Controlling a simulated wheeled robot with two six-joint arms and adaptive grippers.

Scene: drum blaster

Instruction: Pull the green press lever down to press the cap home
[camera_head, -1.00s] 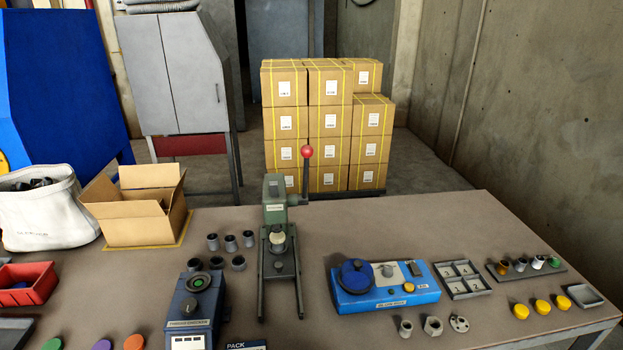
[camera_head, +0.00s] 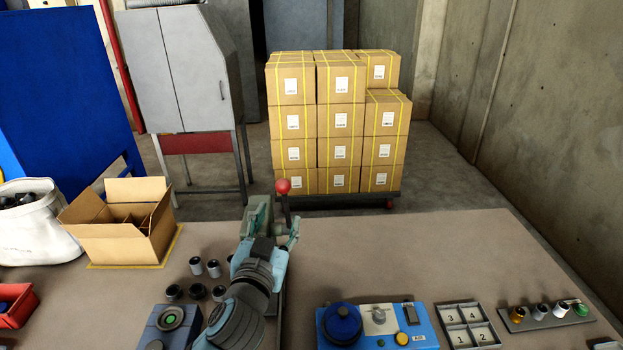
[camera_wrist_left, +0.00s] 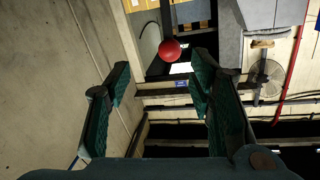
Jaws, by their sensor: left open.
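The green press (camera_head: 262,208) stands on the bench, its lower part and the cap hidden behind my left arm. Its lever (camera_head: 287,206) stands nearly upright at its right side, topped by a red ball knob (camera_head: 283,186). My left gripper (camera_head: 268,232) is open and empty in front of the press, below the knob in the head view. In the left wrist view the red knob (camera_wrist_left: 170,50) lies beyond the fingertips, within the gap between the open fingers (camera_wrist_left: 160,80), nearer the right one; no contact shows. My right gripper is out of view.
Several dark cups (camera_head: 196,266) and a blue device with a green button (camera_head: 171,319) lie left of my arm. A blue unit (camera_head: 372,340) and a grey tray (camera_head: 446,306) stand to the right. An open carton (camera_head: 140,220) is at the left.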

